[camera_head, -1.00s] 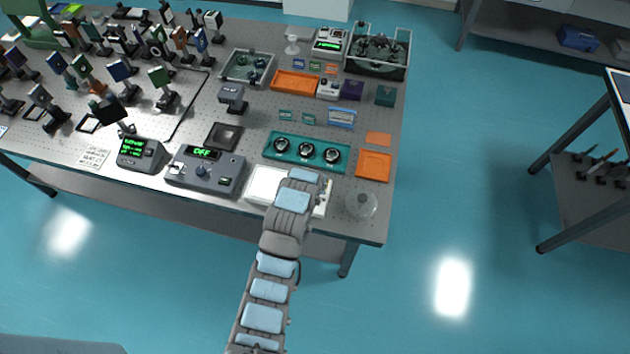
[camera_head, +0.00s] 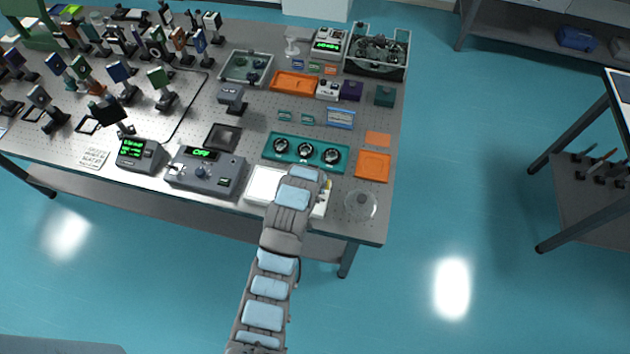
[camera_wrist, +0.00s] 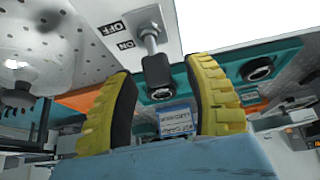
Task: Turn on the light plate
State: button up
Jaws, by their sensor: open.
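The light plate (camera_head: 264,184) is a white panel at the front edge of the table, partly hidden by my arm in the head view. In the wrist view the white plate (camera_wrist: 208,22) fills the top, with OFF and ON labels beside a toggle switch (camera_wrist: 157,68). The switch has a metal stem and a dark grey cap. My gripper (camera_wrist: 163,72) is open, its two yellow-ridged fingers on either side of the cap, with gaps showing. I cannot tell whether the plate is lit.
A teal tray with round black-rimmed parts (camera_head: 306,164) lies behind the plate. A grey control box reading OFF (camera_head: 205,172) stands left of it. A clear glass dish (camera_head: 361,206) and an orange tray (camera_head: 373,166) are to the right.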

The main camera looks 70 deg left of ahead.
jog(key=shift+s+r, duration=0.1)
jog(key=v, duration=1.1)
jog(key=shift+d+r, duration=0.25)
jog(key=shift+s, duration=0.15)
dwell(0.3)
